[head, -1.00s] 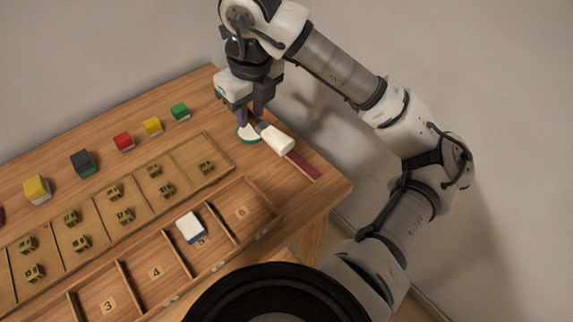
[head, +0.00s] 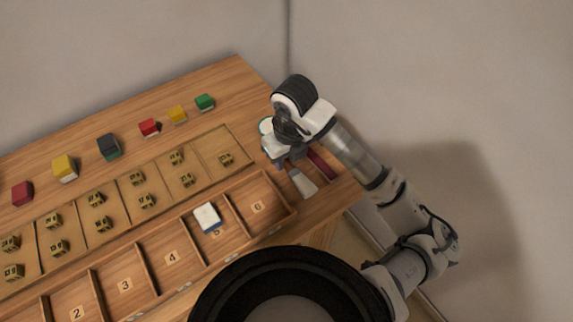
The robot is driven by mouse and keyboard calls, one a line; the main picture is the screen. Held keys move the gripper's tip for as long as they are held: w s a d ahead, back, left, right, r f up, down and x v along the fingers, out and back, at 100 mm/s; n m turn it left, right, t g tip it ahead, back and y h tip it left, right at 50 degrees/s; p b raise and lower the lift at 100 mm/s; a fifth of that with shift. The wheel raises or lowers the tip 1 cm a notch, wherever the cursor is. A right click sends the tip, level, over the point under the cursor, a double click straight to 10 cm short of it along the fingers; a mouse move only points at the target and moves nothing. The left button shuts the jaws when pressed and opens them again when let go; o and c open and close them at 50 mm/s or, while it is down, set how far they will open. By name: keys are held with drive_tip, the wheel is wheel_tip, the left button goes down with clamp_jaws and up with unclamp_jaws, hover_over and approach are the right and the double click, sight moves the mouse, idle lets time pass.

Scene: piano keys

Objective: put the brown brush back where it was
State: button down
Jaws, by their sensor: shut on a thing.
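The brush (head: 302,183) shows as a pale, flat, flaring head just below my gripper, pointing toward the table's front right. Its handle is hidden by the gripper, so I cannot see any brown on it. My gripper (head: 287,163) points down over the right end of the table and is shut on the brush. A dark red strip (head: 321,165) lies on the table just right of the gripper and brush. I cannot tell whether the brush touches the table.
A white disc with a green rim (head: 265,125) sits behind my gripper, partly hidden. The numbered wooden tray (head: 266,184) holds a white-and-blue block (head: 207,217) in compartment 5. Compartment 6 is empty. Several coloured blocks, including a green one (head: 205,102), line the back.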

sight(287, 163)
drive_tip(key=shift+f+p, duration=0.3)
drive_tip(key=shift+f, duration=1.85)
drive_tip(key=shift+f, duration=0.2)
drive_tip(key=c, duration=1.1)
unclamp_jaws()
drive_tip(key=shift+r, duration=0.1)
drive_tip(key=shift+c, duration=0.2)
drive_tip(key=r+b, duration=0.1)
drive_tip(key=r, duration=0.7)
drive_tip(key=s+r+b, duration=0.1)
drive_tip(key=r, duration=0.3)
drive_tip(key=shift+d+r+b, duration=0.1)
drive_tip(key=shift+d+b, duration=0.25)
